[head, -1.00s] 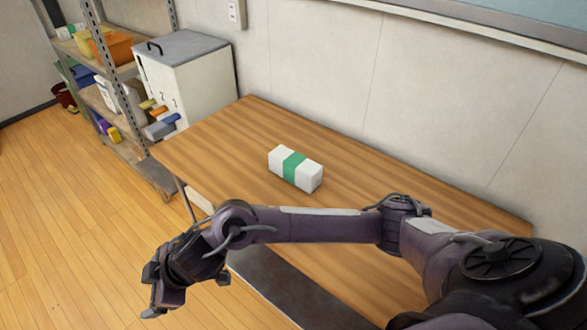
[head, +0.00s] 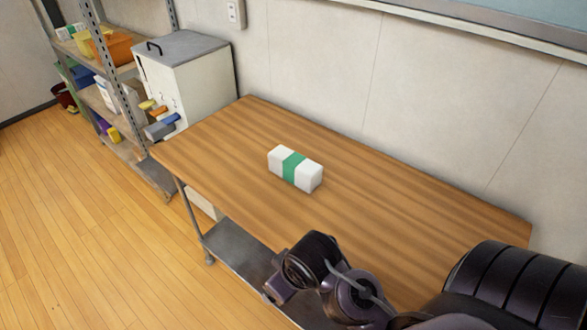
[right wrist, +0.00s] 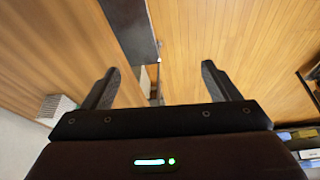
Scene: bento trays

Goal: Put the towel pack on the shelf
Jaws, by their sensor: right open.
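The towel pack (head: 295,168) is a white block with a green band around its middle. It lies on the wooden table (head: 400,225), with no gripper touching it. The shelf (head: 110,70) is a metal rack with several levels at the far left. My right arm is folded near the table's front edge, in front of the pack, and its fingers are hard to make out in the head view. In the right wrist view my right gripper (right wrist: 160,68) is open with nothing between its fingers. A pale object (right wrist: 56,107) at the left there is unclear. My left gripper is out of view.
A white cabinet (head: 200,85) with a grey top stands between the table and the rack. Bins, including an orange one (head: 112,48), fill parts of the rack. The tabletop around the pack is clear, and the floor (head: 90,220) at left is open.

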